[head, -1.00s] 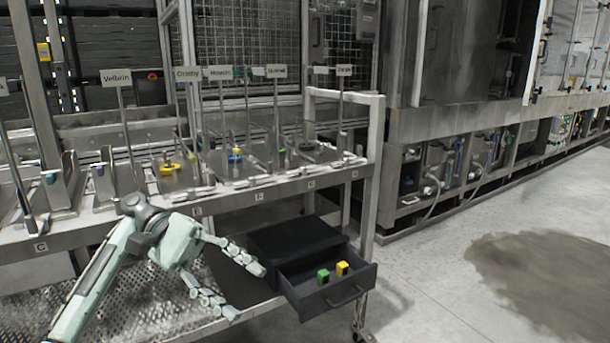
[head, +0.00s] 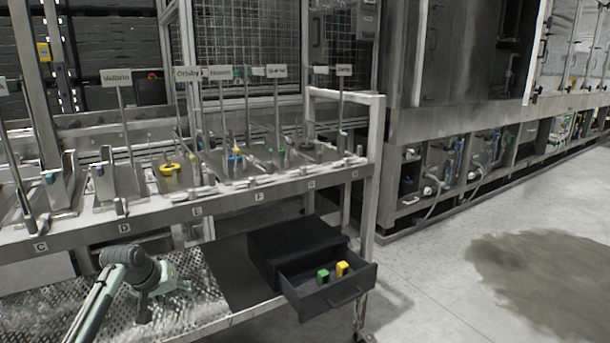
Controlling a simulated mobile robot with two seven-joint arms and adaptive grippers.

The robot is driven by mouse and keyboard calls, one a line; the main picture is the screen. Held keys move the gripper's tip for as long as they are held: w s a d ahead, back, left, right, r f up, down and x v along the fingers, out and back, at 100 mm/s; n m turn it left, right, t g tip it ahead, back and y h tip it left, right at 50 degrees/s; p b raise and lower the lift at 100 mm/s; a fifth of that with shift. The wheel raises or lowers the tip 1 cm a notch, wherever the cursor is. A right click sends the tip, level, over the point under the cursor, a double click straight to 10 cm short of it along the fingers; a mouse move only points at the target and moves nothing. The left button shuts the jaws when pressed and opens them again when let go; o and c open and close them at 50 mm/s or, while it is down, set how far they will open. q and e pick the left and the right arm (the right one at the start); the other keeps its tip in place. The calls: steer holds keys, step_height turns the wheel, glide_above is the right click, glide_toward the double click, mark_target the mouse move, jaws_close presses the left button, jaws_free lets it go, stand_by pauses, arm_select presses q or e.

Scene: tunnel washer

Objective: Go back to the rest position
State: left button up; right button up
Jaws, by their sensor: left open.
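My left gripper (head: 166,299) is low at the left of the head view, over the perforated metal lower shelf (head: 200,318). It is pale green with grey fingers. The fingers are spread and nothing shows between them. It is well left of the black drawer box (head: 297,246) and apart from it. My right gripper is not in view.
The drawer (head: 345,292) stands open at the shelf's right end, holding a green block (head: 323,276) and a yellow block (head: 342,268). Above is a metal rack (head: 215,205) with labelled signs on posts. The floor (head: 440,270) at the right is clear.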

arm_select(q)
steer(key=w+a+r+m+t+y, duration=0.1)
steer(key=w+a+r+y, duration=0.15)
steer(key=a, duration=0.25)
steer(key=w+a+r+m+t+y, duration=0.1)
steer(key=a+m+y, duration=0.15)
steer(key=a, duration=0.25)
steer(key=s+d+f+m+g, duration=0.1)
steer(key=s+d+f, duration=0.3)
steer(key=s+f, duration=0.6)
steer(key=s+d+f+g, duration=0.1)
steer(key=s+d+f, duration=0.3)
steer(key=s+f, duration=0.6)
steer(key=s+d+f+g, duration=0.1)
steer(key=s+f, duration=0.1)
steer(key=s, duration=0.5)
steer(key=s+d+f+g+h, duration=0.1)
steer(key=s+d+f, duration=0.1)
steer(key=s, duration=0.5)
steer(key=s+d+f+g+h, duration=0.1)
steer(key=s+d+f, duration=0.1)
steer(key=s, duration=0.6)
steer(key=shift+f, duration=0.75)
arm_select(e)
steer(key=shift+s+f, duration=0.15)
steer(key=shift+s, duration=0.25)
arm_select(q)
steer(key=shift+s, duration=0.1)
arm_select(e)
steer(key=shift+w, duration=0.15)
